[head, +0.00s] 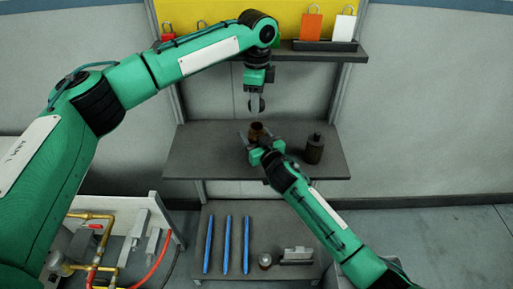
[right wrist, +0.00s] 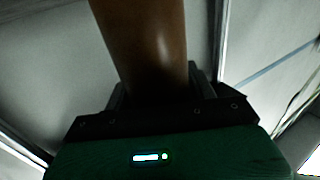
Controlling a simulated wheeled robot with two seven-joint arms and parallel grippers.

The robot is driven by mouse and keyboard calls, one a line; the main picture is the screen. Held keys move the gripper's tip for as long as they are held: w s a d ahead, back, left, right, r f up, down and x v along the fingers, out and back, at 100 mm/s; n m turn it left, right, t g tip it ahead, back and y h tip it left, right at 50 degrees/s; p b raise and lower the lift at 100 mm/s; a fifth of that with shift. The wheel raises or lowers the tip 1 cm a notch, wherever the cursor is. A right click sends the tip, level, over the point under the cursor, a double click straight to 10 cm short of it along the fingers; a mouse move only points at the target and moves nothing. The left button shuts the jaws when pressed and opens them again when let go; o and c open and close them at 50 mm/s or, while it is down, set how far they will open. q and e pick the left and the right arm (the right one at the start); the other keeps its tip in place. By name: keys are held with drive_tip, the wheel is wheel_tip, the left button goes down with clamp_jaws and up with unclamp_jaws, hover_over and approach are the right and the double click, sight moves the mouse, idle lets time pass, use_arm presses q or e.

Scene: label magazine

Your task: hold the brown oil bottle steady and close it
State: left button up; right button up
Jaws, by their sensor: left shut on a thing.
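An uncapped brown oil bottle (head: 256,129) stands at the grey shelf, its lower part hidden by my right gripper. My right gripper (head: 261,144) has its fingers on both sides of this bottle. In the right wrist view the brown bottle (right wrist: 145,45) rises between the jaws, which look flush with it. My left gripper (head: 256,100) points down right above the bottle mouth. It is shut on a small dark thing, which looks like the cap (head: 257,105), partly hidden by the fingers. A gap shows between that cap and the bottle.
A second dark brown bottle (head: 314,150), with its cap on, stands just right on the grey shelf (head: 205,150). An upper ledge (head: 345,55) holds orange and white tags. Blue rods (head: 228,245) lie on a lower shelf. The left part of the grey shelf is clear.

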drive_tip(key=c, duration=1)
use_arm(q)
hover_over(257, 126)
drive_tip(key=shift+f, duration=2.5)
use_arm(e)
drive_tip(key=shift+o, duration=0.2)
use_arm(q)
drive_tip(key=shift+f, duration=0.9)
drive_tip(key=shift+f, duration=0.5)
